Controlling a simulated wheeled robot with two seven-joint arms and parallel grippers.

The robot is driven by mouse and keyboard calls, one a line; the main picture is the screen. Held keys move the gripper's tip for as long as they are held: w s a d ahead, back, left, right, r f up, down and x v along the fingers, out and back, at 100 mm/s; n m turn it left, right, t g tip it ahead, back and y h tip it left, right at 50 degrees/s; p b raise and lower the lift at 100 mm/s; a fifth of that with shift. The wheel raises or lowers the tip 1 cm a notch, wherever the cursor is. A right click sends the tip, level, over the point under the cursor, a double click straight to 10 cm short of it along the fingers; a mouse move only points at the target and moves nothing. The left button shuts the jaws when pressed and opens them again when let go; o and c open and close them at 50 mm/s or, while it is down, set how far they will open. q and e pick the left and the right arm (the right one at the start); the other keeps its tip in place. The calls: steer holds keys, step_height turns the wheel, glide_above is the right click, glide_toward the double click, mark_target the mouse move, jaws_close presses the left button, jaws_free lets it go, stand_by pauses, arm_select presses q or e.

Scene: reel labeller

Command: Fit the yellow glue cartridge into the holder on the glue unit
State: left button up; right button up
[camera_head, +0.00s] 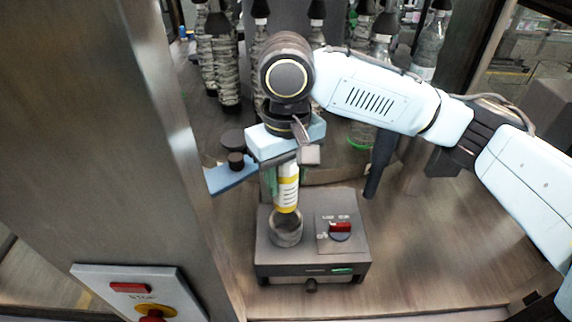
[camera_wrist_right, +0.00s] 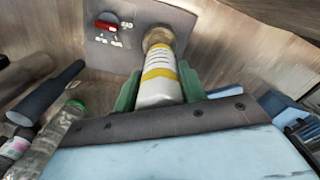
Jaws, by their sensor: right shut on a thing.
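The yellow glue cartridge (camera_head: 287,190) is white with yellow bands and hangs nearly upright from my right gripper (camera_head: 286,172). The gripper is shut on its upper part. In the right wrist view the cartridge (camera_wrist_right: 160,78) sits between the green finger pads of the gripper (camera_wrist_right: 158,92). The glue unit (camera_head: 312,240) is a grey box on the bench. Its holder (camera_head: 286,228) is a round grey ring on the left of its top. The cartridge's lower end is at the holder's mouth; I cannot tell whether it is inside. My left gripper is out of view.
A red-handled rotary switch (camera_head: 340,228) is on the unit's right side. A steel post (camera_head: 130,130) stands close on the left, with a stop-button panel (camera_head: 140,292). Several bottles (camera_head: 222,60) hang behind. Bare bench (camera_head: 420,240) lies to the right.

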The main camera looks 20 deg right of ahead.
mark_target(286, 209)
steer(key=shift+f, duration=0.6)
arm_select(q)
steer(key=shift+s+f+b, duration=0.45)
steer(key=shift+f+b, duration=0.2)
arm_select(e)
steer(key=shift+f, duration=4)
steer(key=o, duration=1.2)
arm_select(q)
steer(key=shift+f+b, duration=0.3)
arm_select(e)
step_height(286, 209, up, 13)
steer(key=shift+r, duration=0.2)
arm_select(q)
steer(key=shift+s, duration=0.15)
arm_select(e)
steer(key=shift+s+f, duration=0.1)
